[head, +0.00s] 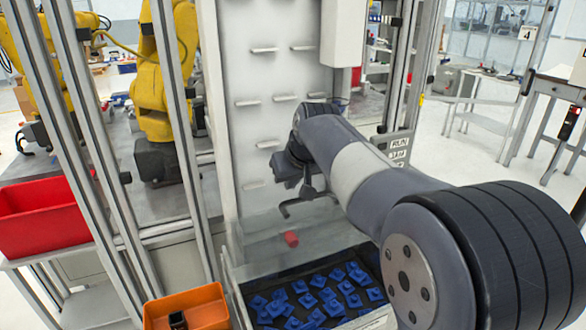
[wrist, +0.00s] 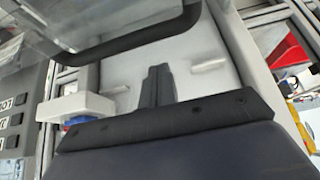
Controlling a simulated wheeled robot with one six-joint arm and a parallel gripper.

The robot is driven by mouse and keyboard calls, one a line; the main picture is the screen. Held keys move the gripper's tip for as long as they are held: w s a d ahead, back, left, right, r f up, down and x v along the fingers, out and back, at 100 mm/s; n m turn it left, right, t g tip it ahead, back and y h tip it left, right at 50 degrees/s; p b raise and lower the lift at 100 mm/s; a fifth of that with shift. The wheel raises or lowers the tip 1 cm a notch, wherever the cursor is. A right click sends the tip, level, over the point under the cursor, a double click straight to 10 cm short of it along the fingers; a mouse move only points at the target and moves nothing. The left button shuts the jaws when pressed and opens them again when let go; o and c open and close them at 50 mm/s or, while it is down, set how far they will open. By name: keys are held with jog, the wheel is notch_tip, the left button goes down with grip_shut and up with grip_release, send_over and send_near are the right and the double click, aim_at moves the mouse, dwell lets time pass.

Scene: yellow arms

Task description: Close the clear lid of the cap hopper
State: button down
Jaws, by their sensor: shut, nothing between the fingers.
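The cap hopper (head: 235,284) stands at the bottom centre of the head view, with several blue caps (head: 322,292) in its bin. A see-through sheet that looks like the clear lid (head: 262,232) shows faintly above and behind the bin; its exact angle is hard to tell. A red knob (head: 290,239) shows in front of it. My gripper (head: 307,192) is above and behind the knob, apart from it, in front of the white panel. In the wrist view my gripper's fingers (wrist: 155,85) are together and empty. A clear panel with a dark rim (wrist: 135,48) fills the upper left there.
A white panel with small ledges (head: 265,100) rises behind the hopper, between metal frame posts (head: 178,120). An orange bin (head: 200,306) stands left of the hopper, and a red bin (head: 45,215) is further left. A yellow robot arm (head: 160,85) stands behind the frame.

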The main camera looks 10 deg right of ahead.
aim_at(308, 224)
jog(key=shift+s+d+f, duration=0.1)
jog(key=shift+s+d, duration=0.05)
jog(key=shift+s, duration=0.6)
jog(key=shift+s+d+f, duration=0.1)
jog(key=shift+s, duration=0.6)
jog(key=shift+a, duration=0.1)
